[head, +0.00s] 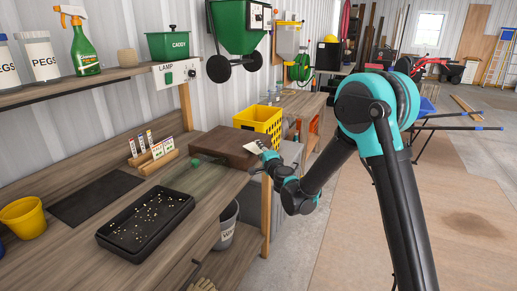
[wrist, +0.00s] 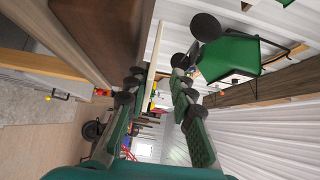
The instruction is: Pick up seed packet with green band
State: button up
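Several small seed packets (head: 150,141) stand in a wooden rack (head: 152,160) on the workbench in the head view. They are pale with small coloured marks, too small for me to tell which one has the green band. My gripper (head: 259,149) is to the right of the rack, well apart from it, by the brown box at the bench's end.
A black seed tray (head: 147,222) and a dark mat (head: 95,197) lie on the bench. A brown box (head: 226,147) and a yellow crate (head: 259,119) stand near my gripper. A yellow bucket (head: 22,217) is at left. A shelf (head: 105,78) runs above.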

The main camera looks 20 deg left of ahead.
jog(key=shift+c, duration=0.5)
jog(key=c, duration=0.4)
grip_shut()
jog(key=shift+r, duration=1.3)
jog(key=s+d+r, duration=0.5)
jog(key=s+d, duration=0.4)
jog(key=s, duration=0.1)
jog(key=shift+s, duration=0.35)
